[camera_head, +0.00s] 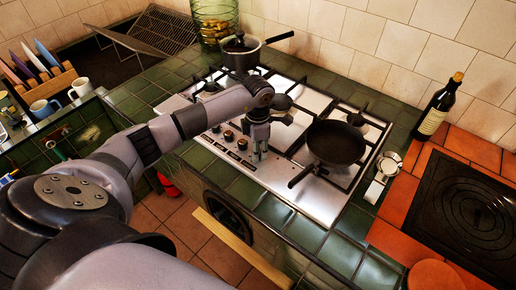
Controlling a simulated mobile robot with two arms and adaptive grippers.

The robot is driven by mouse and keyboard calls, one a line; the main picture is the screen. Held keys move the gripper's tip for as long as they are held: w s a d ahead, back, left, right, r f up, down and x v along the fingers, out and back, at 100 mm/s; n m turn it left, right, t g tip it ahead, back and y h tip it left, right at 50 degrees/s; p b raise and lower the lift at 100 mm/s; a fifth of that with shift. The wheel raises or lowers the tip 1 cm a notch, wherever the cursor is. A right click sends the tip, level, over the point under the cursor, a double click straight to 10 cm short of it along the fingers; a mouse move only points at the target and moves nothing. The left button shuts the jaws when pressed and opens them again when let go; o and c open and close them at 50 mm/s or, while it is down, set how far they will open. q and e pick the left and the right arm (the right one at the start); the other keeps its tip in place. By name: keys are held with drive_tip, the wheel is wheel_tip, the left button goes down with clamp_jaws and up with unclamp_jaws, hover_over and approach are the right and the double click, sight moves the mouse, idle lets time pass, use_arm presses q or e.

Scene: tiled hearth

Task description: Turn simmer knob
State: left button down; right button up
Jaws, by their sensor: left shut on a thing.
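A steel gas hob (318,208) is set in a green-tiled counter, with a row of small dark knobs (229,136) along its front left part. My left arm reaches in from the left, and my left gripper (259,154) points down at the right end of this row. Its fingers are close together, shut on a knob that they mostly hide. I cannot tell the knob's angle or any marking on it. My right gripper is not in view.
A black frying pan (336,142) sits on the hob to the right of my gripper, its handle pointing toward the front. A saucepan (240,55) stands at the back left. A dark bottle (438,108) stands right of the hob. A wooden rail (240,251) runs along the counter front.

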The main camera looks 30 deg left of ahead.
use_arm(q)
drive_tip(key=shift+n, duration=0.3)
drive_tip(key=n+b, duration=0.1)
drive_tip(key=n, duration=0.1)
drive_tip(key=shift+a+n, duration=0.1)
drive_tip(key=shift+n, duration=0.3)
drive_tip(key=n, duration=0.3)
drive_tip(key=shift+b, duration=0.3)
drive_tip(key=n, duration=0.4)
drive_tip(key=shift+n, duration=1.6)
drive_tip(key=c, duration=1.2)
unclamp_jaws()
drive_tip(key=shift+c, duration=0.2)
